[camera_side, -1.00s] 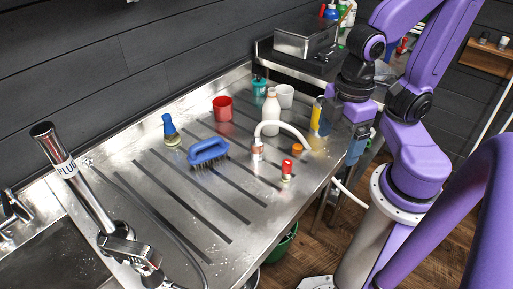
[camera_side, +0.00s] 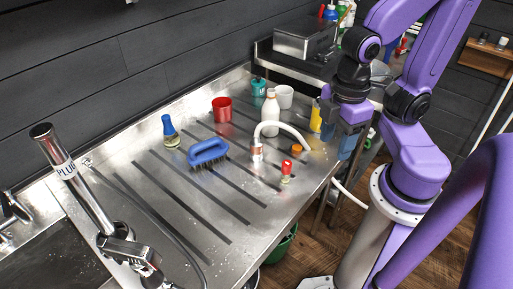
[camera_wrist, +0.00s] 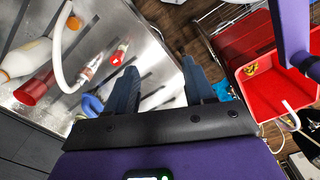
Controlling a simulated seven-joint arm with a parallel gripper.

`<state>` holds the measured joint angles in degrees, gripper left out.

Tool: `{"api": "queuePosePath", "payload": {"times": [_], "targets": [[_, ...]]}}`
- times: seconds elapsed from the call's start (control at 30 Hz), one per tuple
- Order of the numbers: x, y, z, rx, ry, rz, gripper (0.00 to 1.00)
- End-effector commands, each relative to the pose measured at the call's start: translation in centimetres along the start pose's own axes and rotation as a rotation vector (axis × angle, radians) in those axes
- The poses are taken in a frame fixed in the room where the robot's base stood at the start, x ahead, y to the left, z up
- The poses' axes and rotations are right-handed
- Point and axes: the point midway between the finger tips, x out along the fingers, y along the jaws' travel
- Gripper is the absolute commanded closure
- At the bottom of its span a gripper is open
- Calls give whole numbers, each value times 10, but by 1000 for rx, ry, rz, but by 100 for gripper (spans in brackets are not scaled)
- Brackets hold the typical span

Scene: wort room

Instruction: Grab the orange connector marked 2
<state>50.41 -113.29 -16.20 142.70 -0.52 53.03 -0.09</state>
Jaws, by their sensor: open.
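A small orange connector (camera_side: 297,149) lies on the metal drainboard near its right edge. In the wrist view it shows at the upper left (camera_wrist: 74,22); I cannot read a number on it. A red connector with a pale base (camera_side: 286,171) stands nearer the front, and also shows in the wrist view (camera_wrist: 118,57). A white hose with a metal-and-copper end (camera_side: 257,151) arches beside the orange connector. My gripper (camera_wrist: 159,68) is open and empty, with its blue fingers apart. In the side view it hangs just right of the drainboard edge (camera_side: 346,147), apart from the orange connector.
A white bottle (camera_side: 270,113), red cup (camera_side: 222,109), yellow container (camera_side: 316,116), blue brush (camera_side: 208,151) and blue-topped flask (camera_side: 170,131) stand on the drainboard (camera_side: 150,190). Its front middle is clear. A red bin (camera_wrist: 285,85) is at right in the wrist view.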

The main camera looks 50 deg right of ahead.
Motion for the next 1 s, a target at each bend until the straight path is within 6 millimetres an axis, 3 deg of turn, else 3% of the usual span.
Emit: {"api": "queuePosePath", "payload": {"times": [0.17,0.6,1.0], "targets": [[10,18,-22,-60,-148,58,47],[49,77,-100,-269,-675,261,47],[99,106,-167,-457,-1143,440,47]]}}
